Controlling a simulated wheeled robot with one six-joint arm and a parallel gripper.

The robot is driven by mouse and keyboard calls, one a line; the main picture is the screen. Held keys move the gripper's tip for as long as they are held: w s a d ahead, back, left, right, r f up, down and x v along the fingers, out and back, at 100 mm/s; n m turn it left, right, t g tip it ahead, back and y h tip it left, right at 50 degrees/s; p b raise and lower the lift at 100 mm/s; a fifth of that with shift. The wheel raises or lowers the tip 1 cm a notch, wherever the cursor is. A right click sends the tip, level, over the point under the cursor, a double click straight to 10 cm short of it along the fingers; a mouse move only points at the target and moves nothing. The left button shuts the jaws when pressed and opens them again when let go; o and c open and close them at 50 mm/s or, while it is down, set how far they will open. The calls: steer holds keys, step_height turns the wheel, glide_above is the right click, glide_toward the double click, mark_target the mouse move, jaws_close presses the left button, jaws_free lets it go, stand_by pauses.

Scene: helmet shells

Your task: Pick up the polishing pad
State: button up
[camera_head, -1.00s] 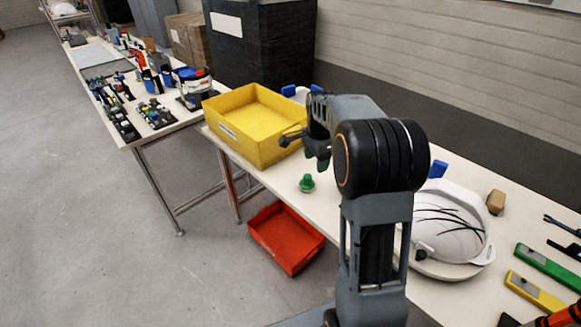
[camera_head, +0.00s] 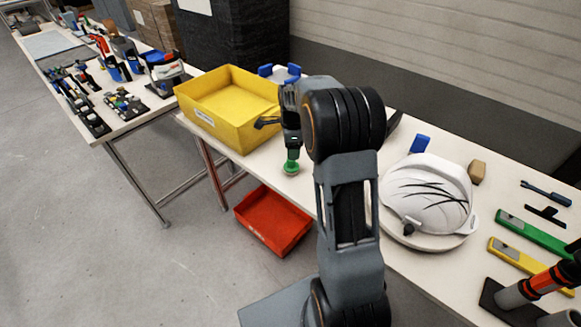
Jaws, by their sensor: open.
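The polishing pad looks to be the small round piece with a green knob (camera_head: 291,164) near the front edge of the white table. It stands upright with its knob up, just right of the yellow bin. My gripper (camera_head: 291,150) points down right over the knob. Its fingers are open, at or just above the top of the knob. My own arm hides part of the gripper, and I cannot tell whether the fingers touch the knob.
The yellow bin (camera_head: 212,120) stands close on the left. A white helmet shell (camera_head: 432,195) sits on a round base to the right. Green (camera_head: 535,232) and yellow (camera_head: 525,260) tools lie farther right. A red bin (camera_head: 272,220) is below the table edge.

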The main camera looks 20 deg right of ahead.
mark_target(291, 164)
steer(key=shift+a+f, duration=0.1)
steer(key=shift+f, duration=2.85)
steer(key=c, duration=1)
steer(key=shift+r, duration=0.1)
